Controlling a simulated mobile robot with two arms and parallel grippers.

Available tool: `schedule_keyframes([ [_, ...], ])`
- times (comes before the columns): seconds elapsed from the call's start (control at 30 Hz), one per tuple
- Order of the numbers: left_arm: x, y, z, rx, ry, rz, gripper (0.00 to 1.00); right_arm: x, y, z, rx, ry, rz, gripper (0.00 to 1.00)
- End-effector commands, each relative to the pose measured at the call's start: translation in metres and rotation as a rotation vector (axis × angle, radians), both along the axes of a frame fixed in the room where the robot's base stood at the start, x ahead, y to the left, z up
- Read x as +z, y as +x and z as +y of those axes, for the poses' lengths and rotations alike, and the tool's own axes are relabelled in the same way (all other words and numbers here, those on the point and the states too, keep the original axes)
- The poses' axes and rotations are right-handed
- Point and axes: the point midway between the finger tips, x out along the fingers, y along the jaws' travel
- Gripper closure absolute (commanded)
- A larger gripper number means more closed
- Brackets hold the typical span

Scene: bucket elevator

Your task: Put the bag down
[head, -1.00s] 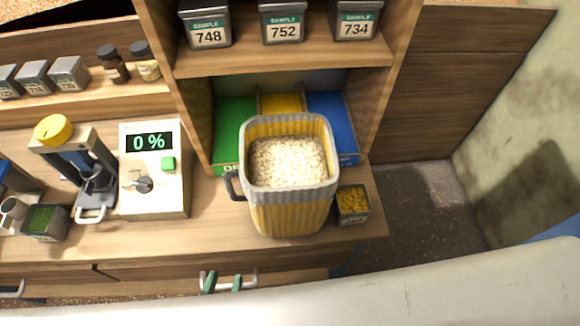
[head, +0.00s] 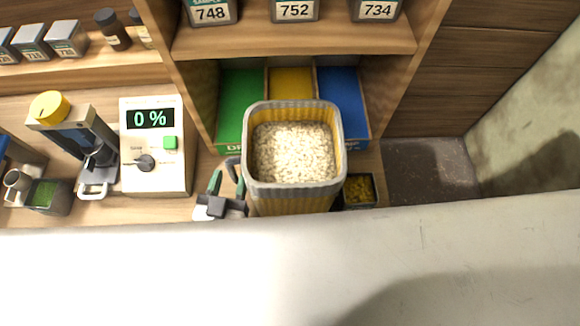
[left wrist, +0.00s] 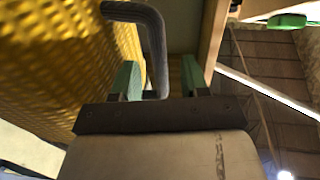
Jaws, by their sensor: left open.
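The yellow woven bag (head: 292,203) has a grey rim and is full of pale flakes. It stands upright on the wooden counter, in front of the coloured bins. Its dark side handle (head: 232,168) sticks out on the left. My left gripper (head: 228,184) is open at this handle, with green fingertips. In the left wrist view the bag's yellow wall (left wrist: 60,60) fills the left side. The handle (left wrist: 156,50) hangs down between the two fingers of the left gripper (left wrist: 158,80), with the jaws not closed on it. The bag's lower part is hidden in the head view. My right gripper is not in view.
Green (head: 238,105), yellow (head: 291,90) and blue bins (head: 340,100) stand behind the bag. A small sample box (head: 360,190) is close on its right. A white device reading 0 % (head: 155,150) stands left. A shelf (head: 290,40) with sample boxes is above.

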Motion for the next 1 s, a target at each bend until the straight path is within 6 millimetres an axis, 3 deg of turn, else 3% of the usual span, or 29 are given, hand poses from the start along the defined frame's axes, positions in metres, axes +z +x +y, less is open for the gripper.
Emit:
schedule_keyframes([
  [0.13,0.001,0.018,-0.004,0.001,0.0,-0.001,0.55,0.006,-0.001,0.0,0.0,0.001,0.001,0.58],
  [0.4,0.0,0.022,-0.005,0.001,0.0,0.0,0.55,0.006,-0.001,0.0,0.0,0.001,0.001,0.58],
  [0.47,0.0,0.021,-0.005,0.001,0.0,0.0,0.61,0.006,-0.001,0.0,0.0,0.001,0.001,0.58],
  [0.7,0.0,0.021,-0.005,0.0,0.0,0.0,0.98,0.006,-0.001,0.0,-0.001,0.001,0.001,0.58],
  [1.0,0.003,0.022,-0.005,0.001,-0.006,-0.006,1.0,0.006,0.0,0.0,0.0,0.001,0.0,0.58],
])
